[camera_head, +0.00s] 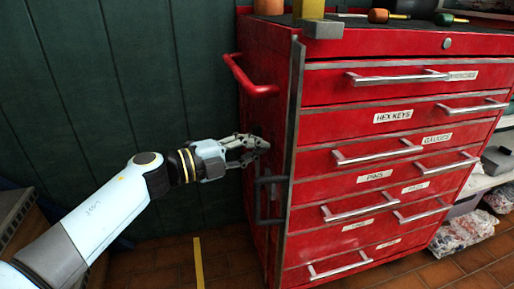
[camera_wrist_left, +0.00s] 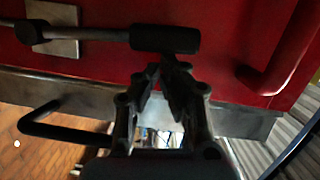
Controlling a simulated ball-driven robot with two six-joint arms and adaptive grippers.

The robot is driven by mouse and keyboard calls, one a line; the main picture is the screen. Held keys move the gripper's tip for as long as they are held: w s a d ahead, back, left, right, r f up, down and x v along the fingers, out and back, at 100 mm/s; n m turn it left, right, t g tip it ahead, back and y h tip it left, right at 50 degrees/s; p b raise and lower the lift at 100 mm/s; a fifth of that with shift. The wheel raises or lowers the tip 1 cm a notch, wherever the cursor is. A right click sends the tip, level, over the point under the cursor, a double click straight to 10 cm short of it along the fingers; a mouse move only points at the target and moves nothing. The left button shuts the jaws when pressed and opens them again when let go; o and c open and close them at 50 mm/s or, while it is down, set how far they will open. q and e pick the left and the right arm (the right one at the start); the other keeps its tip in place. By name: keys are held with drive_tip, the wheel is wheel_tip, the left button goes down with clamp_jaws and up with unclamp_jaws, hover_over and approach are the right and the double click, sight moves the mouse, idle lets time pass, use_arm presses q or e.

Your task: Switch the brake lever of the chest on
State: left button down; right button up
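The red chest (camera_head: 365,128) stands right of centre, with its narrow left side facing my left arm. The brake lever (camera_wrist_left: 165,38) shows in the left wrist view as a dark bar with a thick grip end, running sideways from a pivot on a pale plate (camera_wrist_left: 62,28). In the head view the lever is mostly hidden by my gripper. My left gripper (camera_head: 266,143) is beside the chest's side. In the left wrist view its fingertips (camera_wrist_left: 166,66) are drawn together just below the grip end, with nothing seen between them. Contact with the lever cannot be told.
A red push handle (camera_head: 250,77) sticks out above my gripper. A dark bracket handle (camera_head: 270,200) sits below it. Screwdrivers (camera_head: 378,16) and other items lie on the chest top. A shelf with bags (camera_head: 460,232) stands at right. Floor left of the chest is clear.

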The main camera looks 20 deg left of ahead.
use_arm(q)
drive_tip(key=shift+w+a+r+n+p, duration=0.55)
drive_tip(key=shift+w+n+p, duration=0.2)
drive_tip(key=shift+p, duration=0.35)
drive_tip(key=w+a+f+n+g, duration=0.2)
drive_tip(key=w+a+f+n, duration=0.2)
drive_tip(key=w, duration=0.4)
drive_tip(key=shift+a+f+n+g, duration=0.3)
drive_tip(key=shift+a+n, duration=0.4)
drive_tip(key=shift+n, duration=0.55)
use_arm(e)
drive_tip(key=shift+s+a+r, duration=0.6)
drive_tip(key=shift+s+r, duration=0.25)
drive_tip(key=shift+s, duration=0.05)
use_arm(q)
drive_tip(key=shift+a+r, duration=0.1)
use_arm(e)
drive_tip(key=shift+d+r, duration=0.1)
drive_tip(key=shift+r, duration=0.05)
